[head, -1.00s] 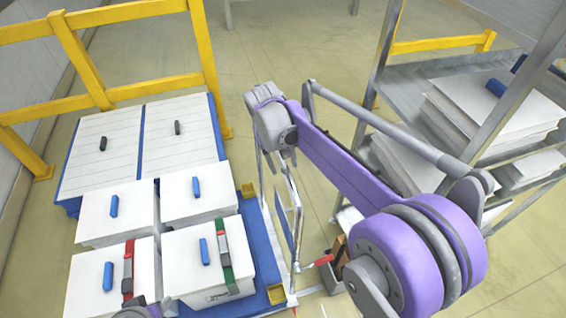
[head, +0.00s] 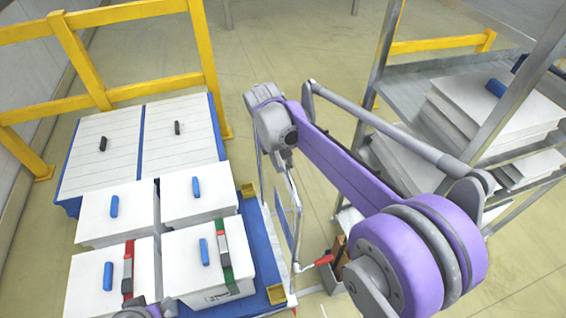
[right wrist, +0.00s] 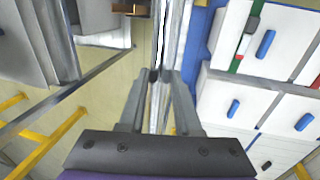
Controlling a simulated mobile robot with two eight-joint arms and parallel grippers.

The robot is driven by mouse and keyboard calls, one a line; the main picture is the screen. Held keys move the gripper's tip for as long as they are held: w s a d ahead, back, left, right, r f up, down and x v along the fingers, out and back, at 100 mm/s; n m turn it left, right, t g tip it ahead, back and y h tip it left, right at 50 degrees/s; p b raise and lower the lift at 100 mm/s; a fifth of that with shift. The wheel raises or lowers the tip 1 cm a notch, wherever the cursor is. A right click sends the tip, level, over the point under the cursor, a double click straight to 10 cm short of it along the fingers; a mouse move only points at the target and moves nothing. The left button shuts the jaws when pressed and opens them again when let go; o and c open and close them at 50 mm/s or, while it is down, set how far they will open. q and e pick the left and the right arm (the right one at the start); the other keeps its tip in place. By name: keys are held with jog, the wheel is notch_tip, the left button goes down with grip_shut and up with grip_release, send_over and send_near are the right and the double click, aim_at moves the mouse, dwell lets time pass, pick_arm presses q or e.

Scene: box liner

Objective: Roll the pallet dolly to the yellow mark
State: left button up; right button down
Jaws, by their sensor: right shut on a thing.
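The pallet dolly (head: 262,262) has a blue deck in the lower left of the head view and carries white lidded boxes (head: 205,262) with blue handles. A silver frame handle (head: 296,228) rises at its right side. My right gripper (head: 286,160) is at the top of this handle. In the right wrist view its fingers (right wrist: 160,76) are shut around a silver bar (right wrist: 163,40). A small grey and purple part of my left arm shows at the bottom edge of the head view; its jaws cannot be made out. No yellow floor mark can be made out.
A yellow railing (head: 83,58) stands behind the dolly, with white-topped blue boxes (head: 100,150) before it. A metal rack (head: 400,85) with stacked white panels stands at right. A red-gripped lever (head: 323,260) is right of the dolly. Bare floor (head: 290,50) lies beyond.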

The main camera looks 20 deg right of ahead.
jog(key=shift+d, duration=0.1)
dwell(0.7)
jog(key=shift+d, duration=0.65)
jog(key=c, duration=0.6)
grip_release()
jog(key=shift+s+d, duration=0.1)
jog(key=shift+d, duration=0.15)
jog(key=shift+a, duration=0.2)
jog(key=r, duration=0.3)
jog(key=a+r, duration=0.1)
jog(key=r, duration=0.3)
jog(key=a+r, duration=0.1)
jog(key=r, duration=0.2)
jog(key=shift+r+p, duration=0.35)
